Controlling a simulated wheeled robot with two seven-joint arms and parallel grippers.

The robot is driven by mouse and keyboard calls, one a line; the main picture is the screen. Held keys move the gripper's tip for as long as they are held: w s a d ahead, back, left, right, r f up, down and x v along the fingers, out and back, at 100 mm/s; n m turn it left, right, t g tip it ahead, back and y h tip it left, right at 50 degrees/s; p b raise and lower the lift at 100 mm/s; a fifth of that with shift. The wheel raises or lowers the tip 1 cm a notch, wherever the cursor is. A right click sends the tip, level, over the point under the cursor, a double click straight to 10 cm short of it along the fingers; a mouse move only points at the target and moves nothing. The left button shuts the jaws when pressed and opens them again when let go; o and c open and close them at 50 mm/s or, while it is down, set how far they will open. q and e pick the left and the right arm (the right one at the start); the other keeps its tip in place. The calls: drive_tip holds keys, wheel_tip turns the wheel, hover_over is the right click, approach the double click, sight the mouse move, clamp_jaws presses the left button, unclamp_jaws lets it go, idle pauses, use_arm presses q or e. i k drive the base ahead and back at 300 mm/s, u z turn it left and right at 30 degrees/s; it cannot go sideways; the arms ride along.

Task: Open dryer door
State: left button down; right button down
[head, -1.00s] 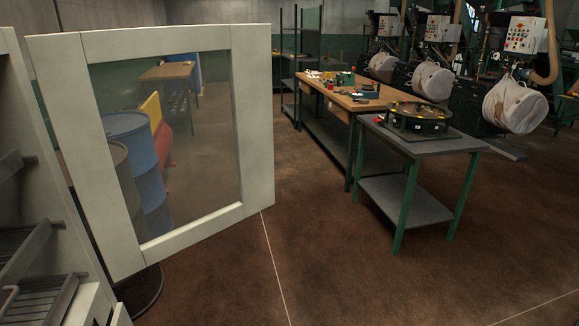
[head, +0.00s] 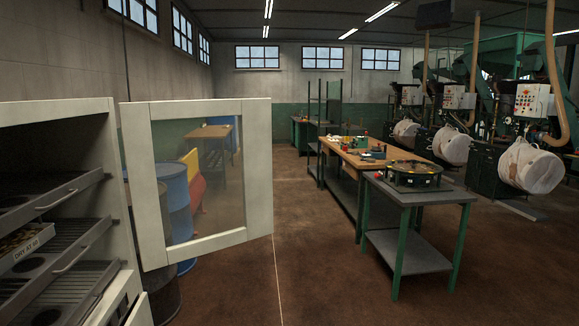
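The dryer (head: 118,195) is a pale cabinet at the left edge of the head view. Its door (head: 258,170), a pale frame around a clear pane, stands swung wide open to the right of the cabinet. Inside the dryer are dark metal shelves (head: 75,240) with handles, and a tray (head: 28,245) with a label that reads like "DRY AT 40". Neither of my grippers shows in this view, so I cannot see where they are relative to the door.
Blue drums (head: 177,205) and a yellow and red object (head: 193,175) stand behind the door. A grey-topped cart with green legs (head: 415,195) stands to the right, before a wooden workbench (head: 370,160). White bags (head: 530,167) hang from machines farther right. The brown floor between is clear.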

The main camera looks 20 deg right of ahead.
sight(255, 115)
drive_tip(key=z, duration=0.95)
drive_tip(key=i, duration=1.4)
drive_tip(key=z, duration=0.3)
drive_tip(key=i, duration=1.35)
drive_tip(key=u, duration=0.75)
